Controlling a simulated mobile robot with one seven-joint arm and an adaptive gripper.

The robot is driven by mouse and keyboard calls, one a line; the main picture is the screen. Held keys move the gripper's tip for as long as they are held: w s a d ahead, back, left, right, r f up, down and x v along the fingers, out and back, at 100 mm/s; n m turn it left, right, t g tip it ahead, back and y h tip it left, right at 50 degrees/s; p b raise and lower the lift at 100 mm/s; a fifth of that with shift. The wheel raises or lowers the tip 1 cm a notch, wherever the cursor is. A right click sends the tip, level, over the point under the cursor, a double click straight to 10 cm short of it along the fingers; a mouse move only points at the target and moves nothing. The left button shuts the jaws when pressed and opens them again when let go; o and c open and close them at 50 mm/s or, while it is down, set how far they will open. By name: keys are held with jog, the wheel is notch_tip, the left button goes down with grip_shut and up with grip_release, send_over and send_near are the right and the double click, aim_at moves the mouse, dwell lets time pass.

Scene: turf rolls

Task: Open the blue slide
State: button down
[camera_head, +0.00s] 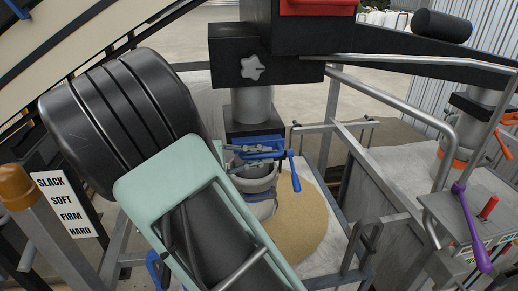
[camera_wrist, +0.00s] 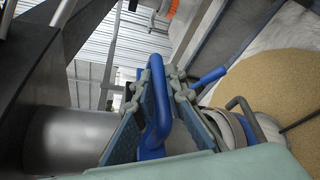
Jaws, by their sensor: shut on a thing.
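The blue slide shows as blue parts with a hanging handle (camera_head: 294,172) just below the grey spout (camera_head: 252,105). In the wrist view a thick blue bar of the slide (camera_wrist: 157,95) stands between my finger pads, and a thinner blue rod reaches right. My gripper (camera_head: 258,149) is shut on the slide's blue bar, and it also shows in the wrist view (camera_wrist: 160,125) with a grey-jointed finger on each side. The fingers hide part of the slide in the head view. How far the slide is open cannot be told.
Below the spout is a pale container (camera_head: 260,188) beside tan grain or sand (camera_head: 298,225). Metal rails (camera_head: 400,95) and a purple lever (camera_head: 468,225) stand at the right. A sign reading slack, soft, firm, hard (camera_head: 67,205) is at the left.

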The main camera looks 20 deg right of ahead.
jog(key=s+a, duration=0.1)
jog(key=s, duration=0.7)
jog(key=shift+a+p, duration=0.3)
jog(key=shift+p, duration=0.05)
jog(key=c, duration=2)
grip_release()
jog(key=shift+o, duration=0.2)
jog(key=w+v, duration=0.1)
jog(key=v, duration=0.6)
jog(key=shift+s+a, duration=0.25)
jog(key=shift+s, duration=0.15)
jog(key=shift+r, duration=0.1)
